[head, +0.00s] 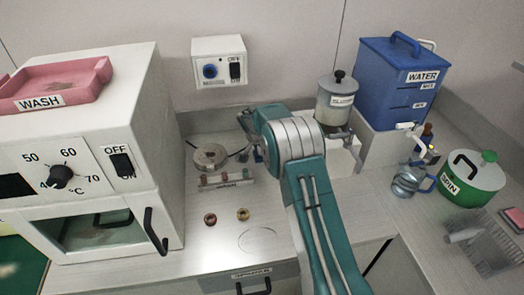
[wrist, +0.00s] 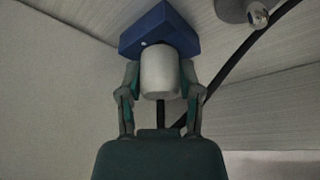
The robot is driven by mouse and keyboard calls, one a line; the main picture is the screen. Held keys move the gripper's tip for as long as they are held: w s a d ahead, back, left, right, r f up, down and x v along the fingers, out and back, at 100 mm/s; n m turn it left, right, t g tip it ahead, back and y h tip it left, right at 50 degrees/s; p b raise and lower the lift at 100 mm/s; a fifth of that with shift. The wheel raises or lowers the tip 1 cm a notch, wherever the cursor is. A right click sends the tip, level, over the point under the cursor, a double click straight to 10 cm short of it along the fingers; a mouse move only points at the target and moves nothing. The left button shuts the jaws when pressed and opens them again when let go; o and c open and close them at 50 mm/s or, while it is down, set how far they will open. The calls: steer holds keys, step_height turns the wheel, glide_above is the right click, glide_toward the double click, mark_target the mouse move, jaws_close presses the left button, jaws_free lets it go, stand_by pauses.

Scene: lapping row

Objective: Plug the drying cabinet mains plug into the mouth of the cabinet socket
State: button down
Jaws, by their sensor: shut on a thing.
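The drying cabinet (head: 168,120) with a pink WASH tray (head: 58,86) stands left. A round metal piece (head: 210,157) and a small rack (head: 226,181) sit left of my arm. A lidded pot (head: 337,105), blue WATER tank (head: 385,85) and green SPIN pot (head: 482,172) stand right.

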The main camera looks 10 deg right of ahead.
steer(key=shift+a, duration=0.1)
steer(key=shift+a+r, duration=0.1)
steer(key=shift+r, duration=0.3)
step_height(320, 180, up, 2)
steer(key=shift+r, duration=0.2)
steer(key=s+a+r, duration=0.5)
steer(key=s+r, duration=0.5)
steer(key=s, duration=0.3)
steer(key=shift+s+d+f+n+t+y, duration=0.15)
steer(key=shift+s+d+f+n+y, duration=0.25)
steer(key=shift+d+f+n, duration=0.8)
steer(key=shift+s+d+f+n+t+y, duration=0.15)
steer(key=shift+d+f+n+y, duration=0.4)
steer(key=shift+f+n, duration=1.2)
steer(key=shift+s+d+f+n+t+y, duration=0.1)
steer(key=shift+s+d+f+n+y, duration=0.3)
steer(key=shift+d+f+n, duration=1.05)
steer(key=shift+a+f+m, duration=0.5)
steer(key=shift+a, duration=0.05)
